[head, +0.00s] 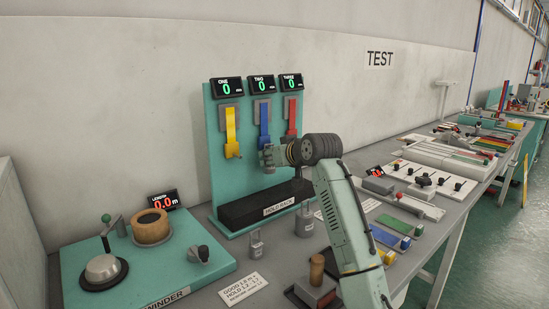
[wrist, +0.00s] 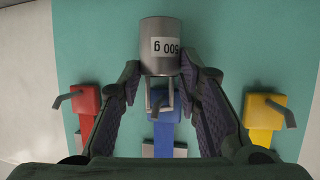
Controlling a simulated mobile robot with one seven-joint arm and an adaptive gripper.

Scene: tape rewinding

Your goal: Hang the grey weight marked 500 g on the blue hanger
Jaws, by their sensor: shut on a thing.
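My gripper (wrist: 160,82) is shut on the grey weight (wrist: 161,36), a metal cylinder with a white label reading 500 g, upside down in the wrist view. Its pale wire loop (wrist: 149,97) shows between the fingers, over the blue hanger (wrist: 166,132). The blue hanger's dark hook (wrist: 156,105) shows close to the loop; I cannot tell whether they touch. In the head view the blue hanger (head: 264,122) is the middle strap on the green board, and my gripper (head: 268,157) is at its lower end.
The yellow hanger (head: 231,132) and red hanger (head: 292,117) flank the blue one. A black hold rack (head: 262,208) stands below. Two other grey weights (head: 256,246) (head: 305,222) stand on the bench. The winder (head: 140,250) is at left.

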